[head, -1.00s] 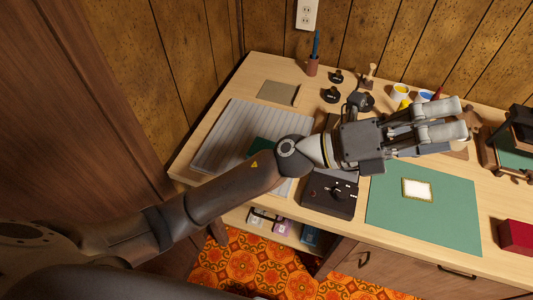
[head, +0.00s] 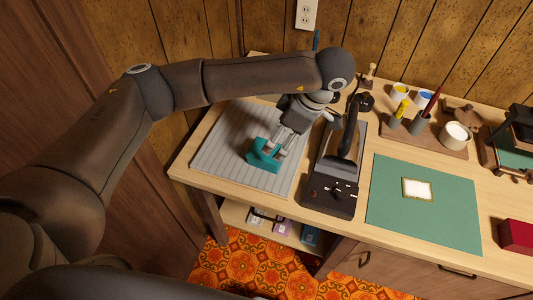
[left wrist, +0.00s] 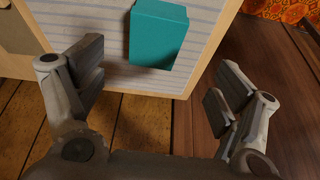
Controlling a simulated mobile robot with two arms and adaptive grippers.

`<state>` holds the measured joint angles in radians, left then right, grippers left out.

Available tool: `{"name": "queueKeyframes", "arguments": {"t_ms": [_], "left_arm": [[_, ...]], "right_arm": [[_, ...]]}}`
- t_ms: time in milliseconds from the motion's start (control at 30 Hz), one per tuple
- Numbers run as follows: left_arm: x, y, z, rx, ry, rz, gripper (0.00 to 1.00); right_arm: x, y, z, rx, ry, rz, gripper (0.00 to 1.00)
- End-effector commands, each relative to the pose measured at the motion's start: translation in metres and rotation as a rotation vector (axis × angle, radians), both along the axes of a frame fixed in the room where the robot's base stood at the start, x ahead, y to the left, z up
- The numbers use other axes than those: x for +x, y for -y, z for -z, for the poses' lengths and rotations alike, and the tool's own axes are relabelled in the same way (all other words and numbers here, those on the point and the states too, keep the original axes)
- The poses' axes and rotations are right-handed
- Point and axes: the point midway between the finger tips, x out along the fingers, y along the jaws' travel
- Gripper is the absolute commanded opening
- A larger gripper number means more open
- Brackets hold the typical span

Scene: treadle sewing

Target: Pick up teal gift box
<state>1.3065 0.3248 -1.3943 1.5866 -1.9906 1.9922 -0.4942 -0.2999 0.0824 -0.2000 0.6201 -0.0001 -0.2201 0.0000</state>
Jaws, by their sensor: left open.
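The teal gift box (head: 262,162) sits on the grey striped mat (head: 225,150) at the left part of the desk. My left gripper (head: 277,150) points down over it with its fingers close to the box. In the left wrist view the teal gift box (left wrist: 158,34) shows ahead, between the lines of the two fingers. My left gripper (left wrist: 158,70) is open there, with clear gaps on both sides of the box. Part of the box is hidden by the fingers in the head view. My right gripper is not in view.
A black device (head: 330,190) with a raised arm stands right of the mat. Further right are a green mat (head: 425,215) with a small framed card, a wooden tray (head: 425,138) of pots, and a red box (head: 516,236). Wood-panelled walls rise behind the desk.

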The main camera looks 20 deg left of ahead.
Motion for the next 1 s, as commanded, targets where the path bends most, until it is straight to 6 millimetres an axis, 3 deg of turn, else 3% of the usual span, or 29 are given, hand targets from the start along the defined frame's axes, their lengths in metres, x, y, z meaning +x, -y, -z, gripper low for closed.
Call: {"name": "queueKeyframes", "arguments": {"t_ms": [300,567,800,1000], "left_arm": [[0.004,-0.023,0.036,0.028,0.002,-0.007,0.88],[0.005,-0.029,0.056,0.026,0.002,-0.007,0.88],[0.01,-0.039,0.09,0.026,0.003,-0.006,0.88],[0.011,-0.042,0.098,0.024,0.005,-0.004,0.88]], "right_arm": [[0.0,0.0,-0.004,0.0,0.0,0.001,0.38],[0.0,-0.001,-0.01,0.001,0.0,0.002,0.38],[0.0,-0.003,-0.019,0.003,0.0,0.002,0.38],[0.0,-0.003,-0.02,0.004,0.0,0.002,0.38]]}}
